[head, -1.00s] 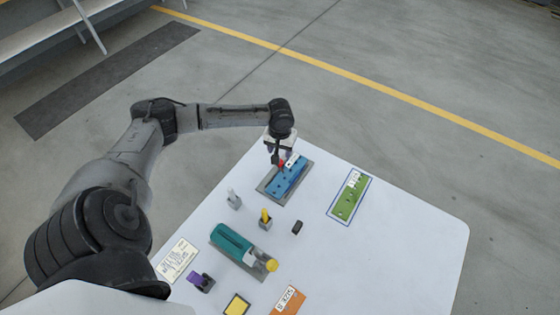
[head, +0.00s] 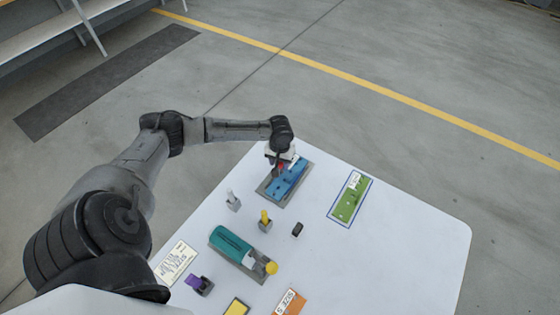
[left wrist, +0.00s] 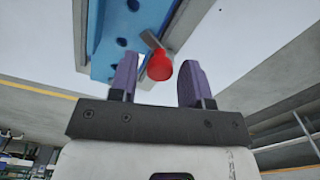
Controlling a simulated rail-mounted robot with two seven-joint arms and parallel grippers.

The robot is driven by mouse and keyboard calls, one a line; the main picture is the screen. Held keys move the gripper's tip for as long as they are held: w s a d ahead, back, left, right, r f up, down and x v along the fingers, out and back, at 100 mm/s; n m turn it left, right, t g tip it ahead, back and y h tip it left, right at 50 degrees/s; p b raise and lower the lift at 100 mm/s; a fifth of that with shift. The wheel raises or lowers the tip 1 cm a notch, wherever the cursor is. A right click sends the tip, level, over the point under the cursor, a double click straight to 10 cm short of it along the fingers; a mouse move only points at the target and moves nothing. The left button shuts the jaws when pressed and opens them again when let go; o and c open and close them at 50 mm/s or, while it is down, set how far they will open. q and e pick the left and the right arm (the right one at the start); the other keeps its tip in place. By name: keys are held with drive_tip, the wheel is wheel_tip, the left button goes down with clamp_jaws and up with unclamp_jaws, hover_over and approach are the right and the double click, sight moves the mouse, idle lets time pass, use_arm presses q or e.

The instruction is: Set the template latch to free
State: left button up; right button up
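The blue template (head: 291,181) lies on a grey base plate at the far end of the white table. A latch with a red knob (left wrist: 159,66) and a short grey lever (left wrist: 150,39) sits at the template's edge. My left gripper (head: 279,168) is over that end of the template and partly hides the latch in the head view. In the left wrist view its two purple fingers (left wrist: 157,76) are apart, with the red knob showing between them. Contact with the knob cannot be made out. My right gripper is not in view.
A green strip (head: 350,199) lies in a blue outline on the right. A teal press body (head: 231,243) with a yellow knob (head: 271,268), a small black block (head: 297,229), and yellow (head: 265,217) and purple (head: 193,280) pieces stand nearer. The table's right side is clear.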

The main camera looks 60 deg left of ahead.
use_arm(q)
drive_tip(key=c, duration=0.7)
drive_tip(key=shift+r+p, duration=0.1)
drive_tip(key=shift+p, duration=0.35)
drive_tip(key=m+p, duration=0.3)
drive_tip(key=p, duration=0.1)
drive_tip(key=shift+s+r+m+p, duration=0.2)
drive_tip(key=shift+s+m+p, duration=0.15)
drive_tip(key=shift+m+p, duration=0.05)
drive_tip(key=shift+s+a+f+m+p, duration=0.1)
drive_tip(key=shift+a+m+p, duration=0.05)
drive_tip(key=shift+m+p, duration=0.75)
drive_tip(key=m, duration=0.1)
drive_tip(key=m+p, duration=0.1)
drive_tip(key=shift+s+a+f+m, duration=0.1)
drive_tip(key=shift+s+m, duration=0.05)
drive_tip(key=shift+m, duration=0.15)
drive_tip(key=shift+s+a+m+p, duration=0.15)
drive_tip(key=shift+m+p, duration=0.15)
drive_tip(key=shift+m, duration=0.6)
drive_tip(key=shift+a+m+p, duration=0.1)
drive_tip(key=shift+m+p, duration=0.2)
drive_tip(key=shift+m, duration=0.6)
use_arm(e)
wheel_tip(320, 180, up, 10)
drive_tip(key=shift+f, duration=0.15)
use_arm(q)
drive_tip(key=shift+f, duration=0.1)
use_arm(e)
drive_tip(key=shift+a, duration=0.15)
